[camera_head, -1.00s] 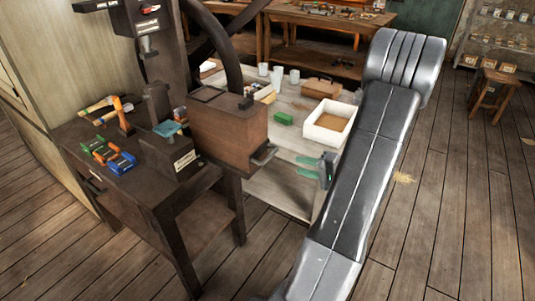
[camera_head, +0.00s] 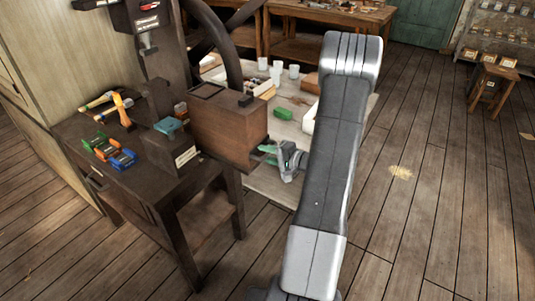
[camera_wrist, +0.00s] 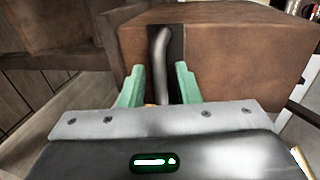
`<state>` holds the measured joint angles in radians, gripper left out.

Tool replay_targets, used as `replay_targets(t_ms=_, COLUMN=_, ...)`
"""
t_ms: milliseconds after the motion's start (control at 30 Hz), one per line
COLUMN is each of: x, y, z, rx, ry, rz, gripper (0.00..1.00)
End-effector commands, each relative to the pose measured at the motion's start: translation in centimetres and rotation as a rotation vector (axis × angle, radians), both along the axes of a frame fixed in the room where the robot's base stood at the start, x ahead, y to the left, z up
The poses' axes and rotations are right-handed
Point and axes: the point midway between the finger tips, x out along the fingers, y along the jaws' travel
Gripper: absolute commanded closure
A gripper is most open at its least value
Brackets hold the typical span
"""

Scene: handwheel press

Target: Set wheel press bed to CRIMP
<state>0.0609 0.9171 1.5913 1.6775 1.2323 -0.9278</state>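The press has a dark column with a ram head (camera_head: 147,22) and part of a large dark handwheel (camera_head: 212,28). Below it, a brown wooden box (camera_head: 222,128) stands at the right end of the dark bench. In the wrist view, the box's near face (camera_wrist: 215,50) carries a curved grey metal handle (camera_wrist: 161,65) in a dark slot. My gripper (camera_wrist: 158,88) has two green fingers, open, one on each side of the handle's lower part. In the head view my gripper (camera_head: 268,155) is close to the box's right face. No CRIMP lettering is legible.
The dark bench (camera_head: 95,128) holds hammers (camera_head: 121,108), green, orange and blue clamps (camera_head: 110,150) and a block with a teal top (camera_head: 168,126).

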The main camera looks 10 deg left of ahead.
Motion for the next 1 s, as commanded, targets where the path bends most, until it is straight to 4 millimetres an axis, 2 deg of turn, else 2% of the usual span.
replay_targets(t_ms=200, x=0.0, y=0.0, z=0.0, rx=0.0, ry=0.0, rz=0.0, gripper=0.71)
replay_targets(t_ms=367, x=0.0, y=0.0, z=0.0, rx=0.0, ry=0.0, rz=0.0, gripper=1.0)
replay_targets(t_ms=733, x=0.1, y=0.5, z=-0.2, rx=-0.001, ry=0.0, rz=0.001, gripper=1.0)
replay_targets(t_ms=867, x=0.5, y=1.4, z=-0.3, rx=-0.001, ry=-0.001, rz=0.002, gripper=1.0)
replay_targets(t_ms=1000, x=1.1, y=3.3, z=-0.4, rx=0.0, ry=-0.004, rz=0.003, gripper=1.0)
